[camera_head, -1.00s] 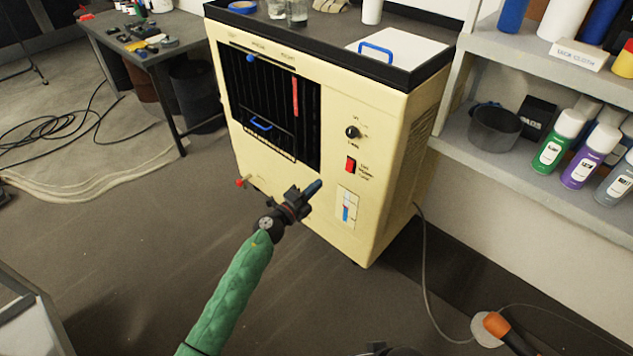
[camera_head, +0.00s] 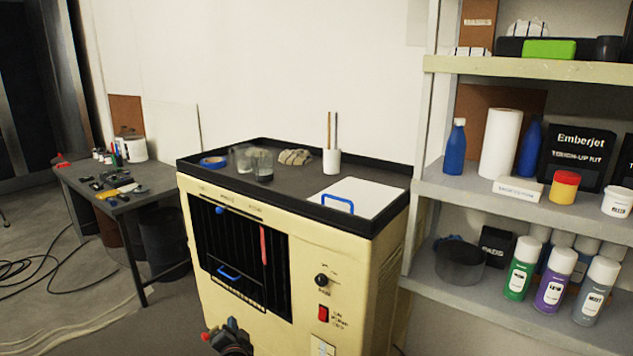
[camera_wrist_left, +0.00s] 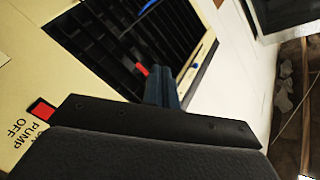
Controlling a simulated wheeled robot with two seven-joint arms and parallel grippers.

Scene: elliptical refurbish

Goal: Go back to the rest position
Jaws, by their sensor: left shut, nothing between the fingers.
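My left gripper (camera_head: 232,330) shows at the bottom edge of the head view, in front of the lower front of a cream cabinet (camera_head: 270,318). Most of my left arm is below the frame. The gripper is shut and empty. In the left wrist view its dark finger (camera_wrist_left: 163,88) points toward the cabinet's black grille (camera_wrist_left: 90,45). I cannot tell whether it touches the cabinet. The red switch (camera_wrist_left: 42,109) with "PUMP" lettering is at the left of that view. My right gripper is not in view.
A black tray top (camera_head: 225,180) on the cabinet holds cups, blue tape and a white panel (camera_head: 357,196) with a blue handle. Shelves (camera_head: 480,190) with spray cans stand at right. A tool table (camera_head: 150,178) stands at left. Cables lie on the floor at left.

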